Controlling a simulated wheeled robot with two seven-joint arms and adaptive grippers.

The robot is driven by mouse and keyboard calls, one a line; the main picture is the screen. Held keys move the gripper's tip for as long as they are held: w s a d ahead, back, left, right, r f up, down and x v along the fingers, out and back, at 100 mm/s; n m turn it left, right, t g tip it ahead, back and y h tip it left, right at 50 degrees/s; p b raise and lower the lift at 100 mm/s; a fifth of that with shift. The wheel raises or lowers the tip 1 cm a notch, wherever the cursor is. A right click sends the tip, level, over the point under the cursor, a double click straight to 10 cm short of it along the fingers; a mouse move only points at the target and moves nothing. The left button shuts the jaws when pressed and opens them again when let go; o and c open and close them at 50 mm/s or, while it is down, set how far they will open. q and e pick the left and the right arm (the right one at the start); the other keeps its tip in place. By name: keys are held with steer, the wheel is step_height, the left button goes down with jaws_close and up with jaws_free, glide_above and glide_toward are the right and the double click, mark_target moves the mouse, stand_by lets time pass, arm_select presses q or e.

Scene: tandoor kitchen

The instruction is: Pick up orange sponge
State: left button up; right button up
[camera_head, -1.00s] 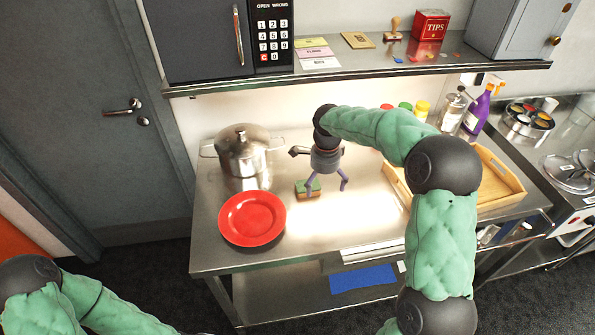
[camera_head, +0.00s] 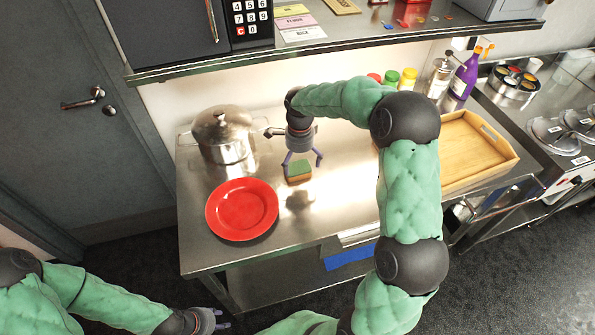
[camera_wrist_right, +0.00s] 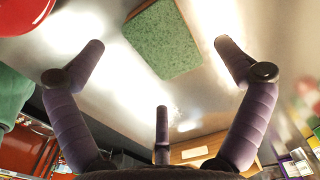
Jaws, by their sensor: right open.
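The sponge (camera_head: 299,170) lies on the steel counter, with a green top and an orange-brown side. My right gripper (camera_head: 303,161) is open above and close to the sponge, with nothing between its fingers. In the right wrist view the sponge (camera_wrist_right: 163,40) shows its green face beyond the spread fingertips of the gripper (camera_wrist_right: 160,55). My left gripper (camera_head: 220,321) is low at the bottom left, away from the counter; its finger spread is too small to tell.
A red plate (camera_head: 241,209) lies left of the sponge. A steel pot (camera_head: 222,137) stands behind the plate. A wooden tray (camera_head: 480,150) and several bottles are at the right. A shelf (camera_head: 350,40) overhangs the back.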

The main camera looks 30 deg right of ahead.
mark_target(299, 170)
step_height(299, 170, down, 5)
steer(key=shift+s+a+r+b, duration=0.1)
steer(key=shift+a+r+b, duration=0.05)
steer(key=shift+b, duration=0.45)
steer(key=shift+r, duration=0.1)
steer(key=shift+c, duration=0.3)
steer(key=c, duration=0.6)
